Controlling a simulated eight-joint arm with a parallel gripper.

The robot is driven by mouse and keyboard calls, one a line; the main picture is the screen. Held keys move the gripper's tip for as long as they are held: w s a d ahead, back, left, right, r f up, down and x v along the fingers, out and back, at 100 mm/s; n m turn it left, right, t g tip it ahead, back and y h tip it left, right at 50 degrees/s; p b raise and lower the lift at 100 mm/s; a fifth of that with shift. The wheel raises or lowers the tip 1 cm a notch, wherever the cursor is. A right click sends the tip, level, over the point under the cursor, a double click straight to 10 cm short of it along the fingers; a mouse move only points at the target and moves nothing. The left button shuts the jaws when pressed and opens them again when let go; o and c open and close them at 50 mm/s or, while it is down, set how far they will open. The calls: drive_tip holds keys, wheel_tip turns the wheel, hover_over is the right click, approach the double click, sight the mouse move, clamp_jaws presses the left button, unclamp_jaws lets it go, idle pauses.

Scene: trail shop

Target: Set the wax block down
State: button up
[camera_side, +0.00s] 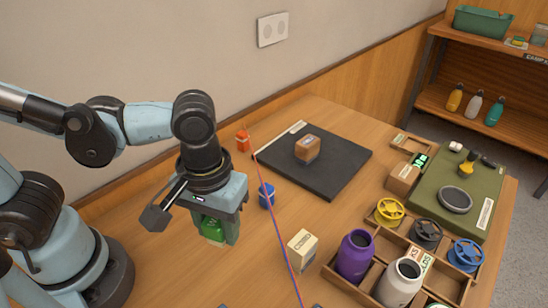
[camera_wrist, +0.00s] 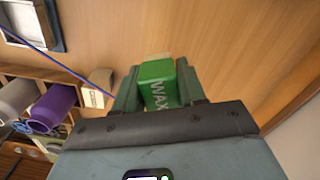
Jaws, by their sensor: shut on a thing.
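The wax block (camera_wrist: 160,84) is green with white "WAX" lettering and a pale end. My gripper (camera_wrist: 155,92) is shut on it, with one finger on each side. In the side view the wax block (camera_side: 211,228) shows between the fingers of my gripper (camera_side: 217,226), low over the left front of the wooden table. I cannot tell whether its bottom touches the table.
A cream box (camera_side: 301,248) and a blue block (camera_side: 266,195) stand to the right, near a thin red-and-blue cord (camera_side: 277,222). A dark mat (camera_side: 340,165) bears a brown block (camera_side: 307,148). A wooden crate (camera_side: 350,288) holds bottles and spools at front right.

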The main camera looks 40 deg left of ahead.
sight(223, 265)
drive_tip(key=shift+s+a+f, duration=0.15)
drive_tip(key=shift+s+f, duration=0.1)
drive_tip(key=shift+f, duration=3.85)
drive_tip(key=shift+f, duration=0.15)
drive_tip(key=o, duration=1.1)
drive_tip(key=shift+c, duration=0.2)
drive_tip(key=shift+r, duration=6.1)
drive_tip(key=w+a+r+m+t, duration=0.1)
drive_tip(key=w+a+m+t, duration=0.3)
drive_tip(key=a, duration=1)
drive_tip(key=w+t, duration=0.3)
drive_tip(key=w, duration=0.2)
drive_tip(key=shift+w+r, duration=0.2)
drive_tip(key=shift+w, duration=0.05)
